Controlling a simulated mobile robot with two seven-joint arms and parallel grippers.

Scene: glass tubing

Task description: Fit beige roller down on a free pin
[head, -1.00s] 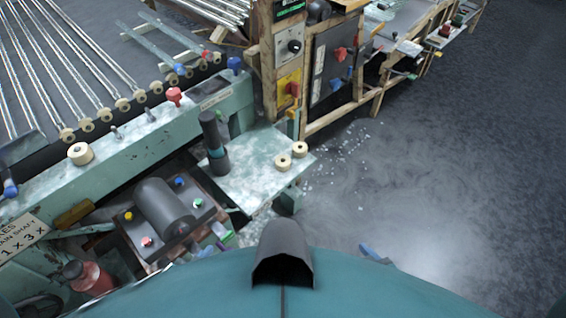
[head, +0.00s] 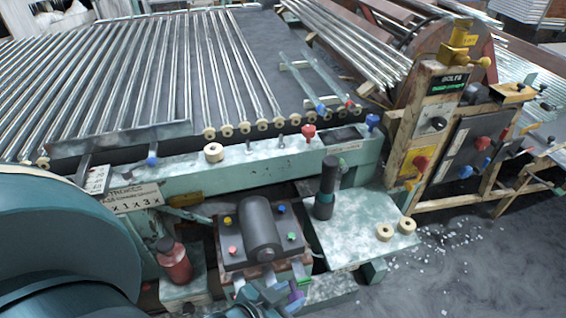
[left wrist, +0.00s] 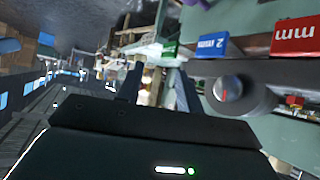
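Two beige rollers (head: 384,231) (head: 405,225) lie side by side on the pale green plate at the right end of the machine. Another beige roller (head: 214,152) sits on the green rail (head: 185,178). To its right, short bare metal pins (head: 249,147) (head: 280,141) stand up from the rail. My left gripper (left wrist: 160,70) shows in the left wrist view with its two dark fingers apart and no object seen between them. In the head view my teal arm fills the lower left; I cannot make out its fingers clearly. My right gripper is not in view.
A dark upright cylinder (head: 327,186) stands on the plate (head: 345,238), left of the two rollers. A motor-like block (head: 260,228) and a red bottle (head: 174,260) are in front of the rail. Glass tubes (head: 150,80) lie behind. A control panel (head: 435,125) rises at right.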

